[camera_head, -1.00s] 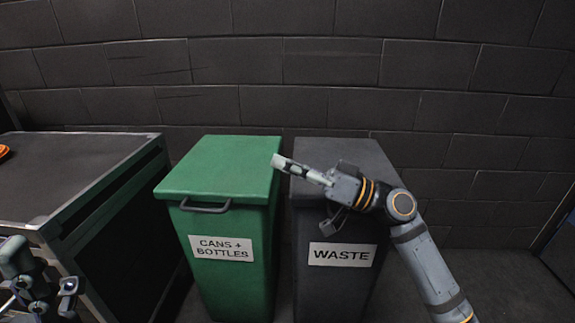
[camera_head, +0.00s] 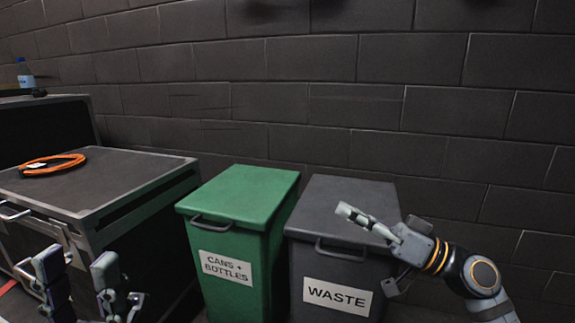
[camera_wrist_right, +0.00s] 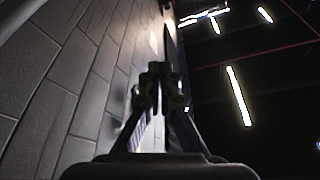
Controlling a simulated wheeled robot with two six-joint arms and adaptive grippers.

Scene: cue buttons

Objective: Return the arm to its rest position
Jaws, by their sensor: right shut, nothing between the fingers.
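My right gripper (camera_head: 346,212) reaches in from the right in the head view, in front of the waste bin's lid area. Its fingers are together and empty, pointing up and left. In the right wrist view the fingers (camera_wrist_right: 158,78) point upward with nothing between them. My left gripper (camera_head: 78,264) is at the lower left of the head view, its two fingers spread apart with nothing between them. It appears in front of the dark case. Most of the left arm is out of view.
A green bin (camera_head: 238,198) labelled cans + bottles stands beside a dark grey waste bin (camera_head: 325,292), both lids closed. At left, a dark case (camera_head: 110,185) carries an orange cable coil (camera_head: 70,160). A bottle (camera_head: 25,74) stands further back. A block wall (camera_head: 300,100) is behind.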

